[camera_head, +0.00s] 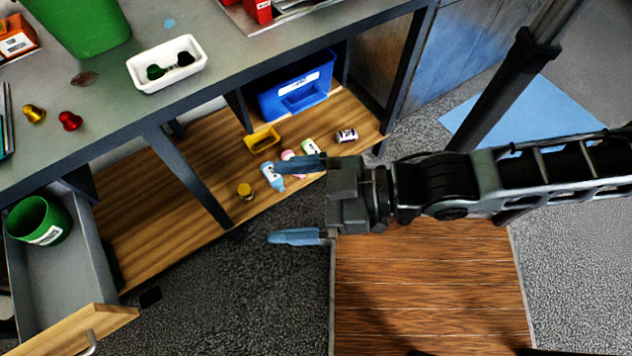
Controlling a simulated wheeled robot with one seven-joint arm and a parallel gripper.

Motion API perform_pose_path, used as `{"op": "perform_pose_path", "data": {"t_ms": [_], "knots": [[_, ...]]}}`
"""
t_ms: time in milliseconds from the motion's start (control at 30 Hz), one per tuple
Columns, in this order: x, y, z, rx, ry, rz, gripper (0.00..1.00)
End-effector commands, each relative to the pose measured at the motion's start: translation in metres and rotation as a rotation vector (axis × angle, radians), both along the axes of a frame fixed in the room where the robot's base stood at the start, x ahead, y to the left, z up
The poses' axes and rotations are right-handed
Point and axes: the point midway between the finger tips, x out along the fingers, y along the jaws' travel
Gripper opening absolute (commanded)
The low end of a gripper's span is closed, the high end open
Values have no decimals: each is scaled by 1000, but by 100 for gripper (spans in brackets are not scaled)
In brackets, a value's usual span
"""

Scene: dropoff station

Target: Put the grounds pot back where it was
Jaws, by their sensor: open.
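A green pot (40,221) with a white label stands in the open grey drawer (72,272) at the lower left. It looks like the grounds pot, but I cannot read its label. My gripper (273,203) is open and empty in the middle of the view, its blue-tipped fingers pointing left. It is well to the right of the pot and apart from it. The upper finger overlaps the small bottles on the shelf in the picture.
The bench top (110,110) holds a large green bin (78,25), a white tray (167,64) with capsules, and loose gold and red capsules. The wooden lower shelf (150,215) holds a blue bin (297,87), a yellow tray (262,139) and several small bottles. Dark carpet is clear before the drawer.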

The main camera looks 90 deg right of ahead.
Motion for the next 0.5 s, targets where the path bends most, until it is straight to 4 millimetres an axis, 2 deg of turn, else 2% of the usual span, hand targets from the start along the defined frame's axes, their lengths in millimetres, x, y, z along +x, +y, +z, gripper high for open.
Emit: {"op": "perform_pose_path", "data": {"t_ms": [33, 200, 300, 500], "knots": [[-14, 2, 12, 5, 9, -7, 100], [-37, 6, 40, 21, 12, -19, 100], [-42, 7, 48, 23, 13, -24, 100], [-43, 8, 50, 25, 12, -25, 100]]}}
